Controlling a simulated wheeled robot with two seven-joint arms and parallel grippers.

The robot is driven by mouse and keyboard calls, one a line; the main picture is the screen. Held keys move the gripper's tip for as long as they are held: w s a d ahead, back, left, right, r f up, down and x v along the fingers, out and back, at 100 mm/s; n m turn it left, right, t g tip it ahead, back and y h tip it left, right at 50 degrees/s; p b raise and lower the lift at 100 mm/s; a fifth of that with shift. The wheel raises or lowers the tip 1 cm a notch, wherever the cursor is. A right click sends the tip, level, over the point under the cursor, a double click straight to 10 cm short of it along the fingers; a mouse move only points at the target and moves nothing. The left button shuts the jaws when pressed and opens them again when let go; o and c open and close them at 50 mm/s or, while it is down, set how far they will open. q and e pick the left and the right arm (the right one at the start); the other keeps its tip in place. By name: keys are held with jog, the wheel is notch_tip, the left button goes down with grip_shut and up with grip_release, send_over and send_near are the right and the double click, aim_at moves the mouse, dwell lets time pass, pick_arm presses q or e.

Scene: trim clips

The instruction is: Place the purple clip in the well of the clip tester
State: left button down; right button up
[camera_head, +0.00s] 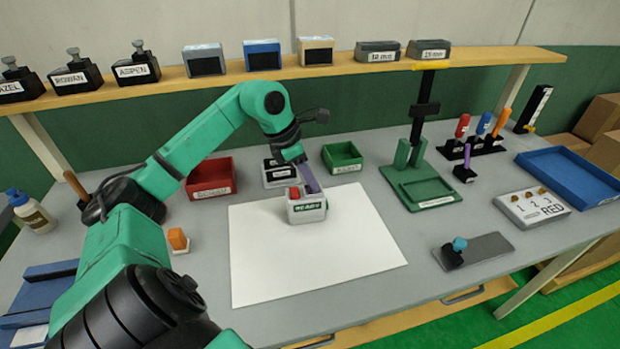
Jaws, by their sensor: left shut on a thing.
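The clip tester (307,214) is a small light-grey block with a READY label, on the white mat near the middle of the table. A red part (294,191) shows on its top left. My left gripper (303,167) points down from above and behind the tester. It is shut on the purple clip (312,182), a slim purple piece slanting down to the tester's top. The well is hidden, and I cannot tell whether the clip's lower end is inside it or just above. My right gripper is not in view.
The white mat (320,255) is clear in front of the tester. A green fixture (425,187) stands right. A wooden shelf (350,64) crosses the back.

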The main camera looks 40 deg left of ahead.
pick_arm(q)
jog(key=shift+f, duration=0.1)
jog(key=c, duration=0.7)
grip_release()
jog(key=shift+c, duration=0.2)
jog(key=v, duration=1.2)
